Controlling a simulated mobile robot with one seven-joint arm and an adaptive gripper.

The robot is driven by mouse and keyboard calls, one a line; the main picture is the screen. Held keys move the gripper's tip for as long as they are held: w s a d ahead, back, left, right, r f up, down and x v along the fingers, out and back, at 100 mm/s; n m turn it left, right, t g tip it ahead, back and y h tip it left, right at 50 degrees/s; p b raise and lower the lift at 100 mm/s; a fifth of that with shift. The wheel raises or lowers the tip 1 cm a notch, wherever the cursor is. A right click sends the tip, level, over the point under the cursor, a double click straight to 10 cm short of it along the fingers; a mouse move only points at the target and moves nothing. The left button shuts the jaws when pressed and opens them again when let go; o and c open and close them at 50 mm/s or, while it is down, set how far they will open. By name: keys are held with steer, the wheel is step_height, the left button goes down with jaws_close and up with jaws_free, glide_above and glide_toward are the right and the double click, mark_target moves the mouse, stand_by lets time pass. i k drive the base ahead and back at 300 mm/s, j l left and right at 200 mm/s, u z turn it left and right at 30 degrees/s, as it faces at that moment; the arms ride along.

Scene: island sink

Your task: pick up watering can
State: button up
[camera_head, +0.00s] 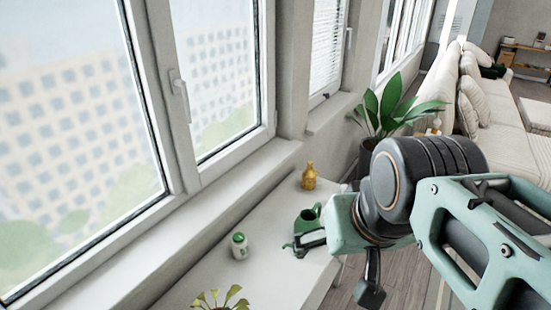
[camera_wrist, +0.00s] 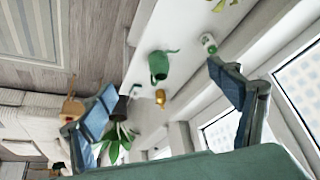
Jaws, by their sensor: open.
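The green watering can (camera_head: 308,219) stands on a white table (camera_head: 268,283) below the window, with its spout toward the lower left. In the wrist view the watering can (camera_wrist: 159,66) appears above centre, apart from my gripper. My gripper (camera_wrist: 164,98) is open and empty, with one blue-padded finger at the left and one at the right. In the head view my arm comes in from the right, and its end overlaps the can's right side in the picture, hiding part of it. My fingers are not clearly visible there.
A golden bottle (camera_head: 309,177) stands behind the can, and a white jar with a green lid (camera_head: 240,247) stands to its left. A small plant (camera_head: 225,301) is at the near end. A large potted plant (camera_head: 387,110) and a sofa (camera_head: 480,88) are beyond. Windows line the left.

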mark_target(308, 219)
steer(key=k+l+u, duration=0.1)
steer(key=u, duration=2.1)
steer(key=z, duration=2.8)
steer(key=i+l+z, duration=0.1)
steer(key=i+z, duration=0.4)
steer(key=i, duration=0.3)
steer(key=i+j+z, duration=0.2)
steer(key=i+z, duration=0.25)
steer(key=i, duration=0.3)
